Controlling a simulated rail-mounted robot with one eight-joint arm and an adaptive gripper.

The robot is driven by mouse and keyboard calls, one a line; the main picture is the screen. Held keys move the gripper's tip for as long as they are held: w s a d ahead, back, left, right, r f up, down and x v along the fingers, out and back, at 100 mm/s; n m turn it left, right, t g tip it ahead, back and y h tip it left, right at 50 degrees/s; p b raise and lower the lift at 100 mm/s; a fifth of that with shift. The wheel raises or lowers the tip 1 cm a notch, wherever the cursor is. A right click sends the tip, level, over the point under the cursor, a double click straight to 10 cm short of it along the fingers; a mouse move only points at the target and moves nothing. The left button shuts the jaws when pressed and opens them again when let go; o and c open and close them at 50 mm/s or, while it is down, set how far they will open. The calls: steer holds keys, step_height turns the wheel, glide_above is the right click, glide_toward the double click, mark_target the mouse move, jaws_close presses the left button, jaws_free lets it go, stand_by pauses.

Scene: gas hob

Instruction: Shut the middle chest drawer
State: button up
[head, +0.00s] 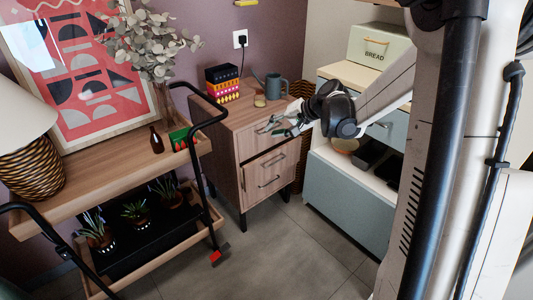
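The wooden chest of drawers (224,150) stands against the wall in the middle of the head view, on dark legs. Its middle drawer (283,157) has a dark bar handle and a pale upper edge, and appears to stick out a little; how far is hard to tell. Another dark handle shows on the front below it. My gripper (270,129) is in front of the upper part of the chest, above the middle drawer, with its fingers seemingly apart and nothing visible between them. It hides part of the upper front. Contact with the chest cannot be made out.
A wooden trolley (110,162) with plants is at left. A blue cabinet (345,205) is close at right. The floor in front is clear.

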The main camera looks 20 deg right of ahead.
steer(key=w+d+f+m+t+y, duration=0.25)
steer(key=w+d+f, duration=0.35)
steer(key=d+f, duration=0.55)
steer(key=s+d+f+m+t+y, duration=0.1)
steer(key=d+f, duration=0.2)
steer(key=f, duration=0.4)
steer(key=d+f+t+y, duration=0.1)
steer(key=d+f, duration=0.1)
steer(key=f, duration=0.5)
steer(key=b+x, duration=0.1)
steer(key=x, duration=0.3)
steer(key=b+x, duration=0.2)
steer(key=x, duration=0.3)
steer(key=b+x, duration=0.1)
steer(key=x, duration=0.3)
steer(key=shift+a+f, duration=0.25)
steer(key=shift+f, duration=0.05)
jaws_close()
